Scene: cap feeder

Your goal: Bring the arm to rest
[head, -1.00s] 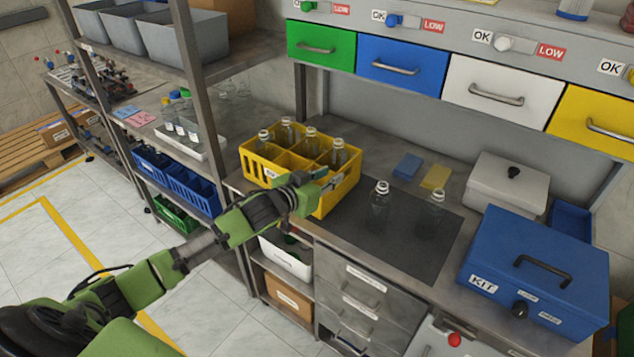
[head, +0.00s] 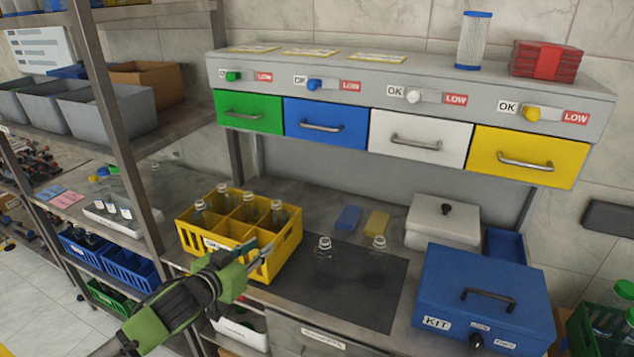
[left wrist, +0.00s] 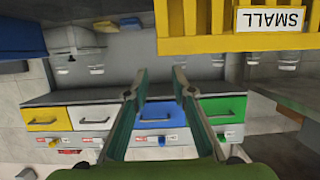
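My left gripper (head: 264,250) is open and empty, in front of the yellow crate (head: 284,258) in the head view. In the left wrist view, which is upside down, its two fingers (left wrist: 160,78) stand apart with nothing between them. The yellow crate shows there at the upper right (left wrist: 215,45) with a SMALL label, beside the fingers. The crate sits on the workbench and holds several clear bottles in its compartments. My right gripper is not in view.
Two clear bottles stand on the dark mat (head: 350,303) right of the crate. A blue kit box (head: 482,300) and a white lidded box (head: 440,222) stand further right. Green, blue, white and yellow drawers (head: 420,138) hang above the bench. A metal shelf post (head: 130,150) stands left.

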